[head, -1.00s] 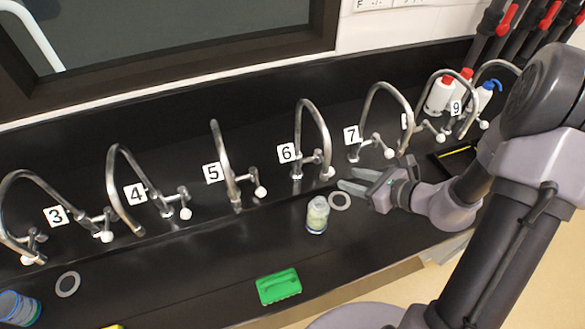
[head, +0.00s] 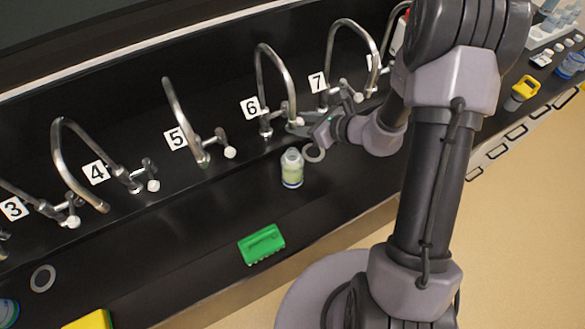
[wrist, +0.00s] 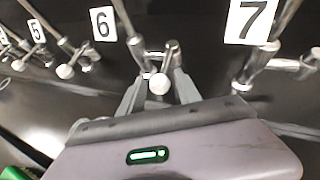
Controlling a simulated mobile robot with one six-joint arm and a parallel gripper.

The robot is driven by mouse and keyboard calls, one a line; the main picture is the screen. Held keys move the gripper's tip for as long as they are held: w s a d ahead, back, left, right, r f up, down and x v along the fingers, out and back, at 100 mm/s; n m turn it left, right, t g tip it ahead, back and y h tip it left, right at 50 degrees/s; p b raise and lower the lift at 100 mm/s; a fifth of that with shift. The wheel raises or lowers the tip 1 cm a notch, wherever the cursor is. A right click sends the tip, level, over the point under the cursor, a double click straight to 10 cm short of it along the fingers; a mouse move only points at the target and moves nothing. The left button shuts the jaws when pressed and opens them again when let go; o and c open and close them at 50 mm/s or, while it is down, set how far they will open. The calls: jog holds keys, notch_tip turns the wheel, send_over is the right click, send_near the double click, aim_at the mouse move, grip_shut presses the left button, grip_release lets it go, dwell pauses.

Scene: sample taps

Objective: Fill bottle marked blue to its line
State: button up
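A small bottle (head: 291,170) with a pale green body and a blue band near its base stands upright on the black bench in front of tap 6 (head: 275,85). I cannot read a fill line or level. Part of another blue-banded bottle (head: 8,313) shows at the lower left edge. My gripper (head: 298,126) is at tap 6, behind the bottle. In the wrist view my gripper (wrist: 157,92) has its fingers apart, one on either side of tap 6's white knob (wrist: 158,84). I cannot tell whether they touch it.
A grey ring (head: 314,152) lies just right of the bottle; another ring (head: 43,278) lies at the left. A green block (head: 261,245) and a yellow object (head: 90,320) lie near the front edge. Tap 5 (head: 185,120) and tap 7 (head: 350,60) flank tap 6.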

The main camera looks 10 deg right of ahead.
jog(key=p+v, duration=0.2)
jog(key=v, duration=0.6)
